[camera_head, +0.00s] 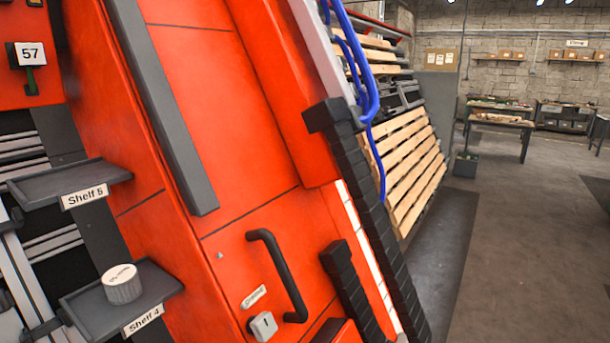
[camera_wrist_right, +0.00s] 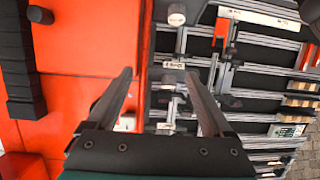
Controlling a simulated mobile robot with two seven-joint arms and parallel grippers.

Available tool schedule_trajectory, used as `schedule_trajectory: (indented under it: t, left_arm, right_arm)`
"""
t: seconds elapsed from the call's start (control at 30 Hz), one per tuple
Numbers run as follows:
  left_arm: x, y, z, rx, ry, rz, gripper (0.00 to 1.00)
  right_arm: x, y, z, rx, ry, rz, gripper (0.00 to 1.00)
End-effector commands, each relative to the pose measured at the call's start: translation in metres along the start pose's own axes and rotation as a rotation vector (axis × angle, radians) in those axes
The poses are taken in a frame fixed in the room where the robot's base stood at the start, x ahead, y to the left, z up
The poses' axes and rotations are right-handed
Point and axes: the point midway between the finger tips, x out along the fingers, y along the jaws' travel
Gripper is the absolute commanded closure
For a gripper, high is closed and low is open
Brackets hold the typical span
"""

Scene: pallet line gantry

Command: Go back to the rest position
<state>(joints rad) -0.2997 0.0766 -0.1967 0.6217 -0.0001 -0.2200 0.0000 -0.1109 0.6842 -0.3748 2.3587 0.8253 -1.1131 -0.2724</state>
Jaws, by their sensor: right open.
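My right gripper (camera_wrist_right: 158,74) is open in the right wrist view, its two dark fingers spread apart with nothing between them. Beyond the fingers are the orange cabinet face (camera_wrist_right: 92,35) and dark panels with metal rails (camera_wrist_right: 265,42). I see no contact between the fingers and these. Neither gripper shows in the head view, and my left gripper is in no view.
A large orange machine (camera_head: 225,100) with a black handle (camera_head: 278,275) fills the head view's left and middle. Shelf 5 (camera_head: 45,186) is empty; Shelf 4 (camera_head: 85,310) bears a white round container (camera_head: 122,284). Wooden pallets (camera_head: 410,165) stand behind. Open floor (camera_head: 530,240) lies right.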

Motion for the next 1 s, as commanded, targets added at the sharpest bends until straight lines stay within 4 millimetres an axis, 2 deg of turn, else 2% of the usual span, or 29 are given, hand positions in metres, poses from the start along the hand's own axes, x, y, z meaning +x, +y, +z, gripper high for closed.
schedule_trajectory:
  t: [0.1, 0.23, 0.37, 0.57, 0.6, 0.87, 1.0]
  left_arm:
    - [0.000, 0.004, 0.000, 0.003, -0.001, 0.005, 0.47]
    - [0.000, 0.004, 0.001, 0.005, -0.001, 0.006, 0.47]
    - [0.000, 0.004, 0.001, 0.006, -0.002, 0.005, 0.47]
    - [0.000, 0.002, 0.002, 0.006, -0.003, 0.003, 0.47]
    - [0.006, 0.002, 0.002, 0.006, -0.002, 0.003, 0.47]
    - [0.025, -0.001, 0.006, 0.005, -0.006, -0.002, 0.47]
    - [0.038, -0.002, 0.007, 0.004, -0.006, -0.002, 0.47]
  right_arm:
    - [0.005, -0.004, 0.025, 0.141, -0.074, 0.101, 0.15]
    - [0.000, -0.004, 0.062, 0.313, -0.185, 0.227, 0.15]
    - [-0.013, -0.009, 0.101, 0.484, -0.301, 0.339, 0.15]
    - [-0.042, -0.029, 0.160, 0.736, -0.491, 0.493, 0.15]
    - [-0.027, -0.024, 0.169, 0.718, -0.488, 0.485, 0.15]
    - [0.041, -0.017, 0.229, 0.714, -0.515, 0.465, 0.15]
    - [0.083, -0.019, 0.273, 0.716, -0.535, 0.451, 0.15]
